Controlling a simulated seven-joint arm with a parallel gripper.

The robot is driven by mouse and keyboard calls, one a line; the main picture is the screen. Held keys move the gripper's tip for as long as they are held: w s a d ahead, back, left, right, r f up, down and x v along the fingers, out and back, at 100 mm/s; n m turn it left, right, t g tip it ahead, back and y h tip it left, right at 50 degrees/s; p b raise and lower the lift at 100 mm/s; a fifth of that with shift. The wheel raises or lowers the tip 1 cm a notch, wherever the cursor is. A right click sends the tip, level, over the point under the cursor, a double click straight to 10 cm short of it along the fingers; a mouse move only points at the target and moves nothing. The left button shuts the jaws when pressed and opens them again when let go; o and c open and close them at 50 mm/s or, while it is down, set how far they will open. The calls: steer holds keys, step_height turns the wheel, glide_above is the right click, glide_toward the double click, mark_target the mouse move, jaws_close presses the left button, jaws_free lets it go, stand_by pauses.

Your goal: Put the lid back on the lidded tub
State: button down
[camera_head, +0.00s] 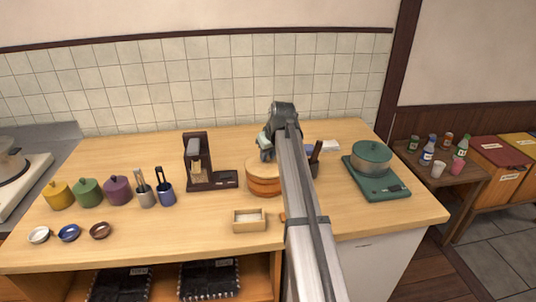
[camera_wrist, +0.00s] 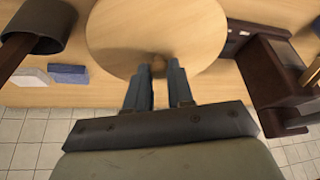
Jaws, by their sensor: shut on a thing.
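The lidded tub (camera_head: 264,187) is a round wooden tub with orange-brown sides, standing mid-counter just left of my arm. The lid (camera_head: 258,167) is a pale round wooden disc over the tub's top. It also fills the top middle of the wrist view (camera_wrist: 150,25), with a small knob (camera_wrist: 158,60) near its lower edge. My gripper (camera_head: 267,156) is above the lid, and its two fingers (camera_wrist: 158,70) are shut on the knob. I cannot tell whether the lid touches the rim. My arm hides the tub's right side, and the lid hides the tub in the wrist view.
A dark brown stand (camera_head: 208,180) is close left of the tub. A dark utensil holder (camera_head: 315,167) is close right, with a teal pot (camera_head: 371,158) on a green scale (camera_head: 376,187) beyond. A small wooden box (camera_head: 249,225) sits in front. The left counter front holds small bowls.

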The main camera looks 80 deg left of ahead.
steer(key=shift+c, duration=2.2)
jaws_free()
steer(key=shift+r, duration=0.15)
steer(key=shift+r, duration=3.35)
jaws_close()
steer(key=shift+f, duration=2.8)
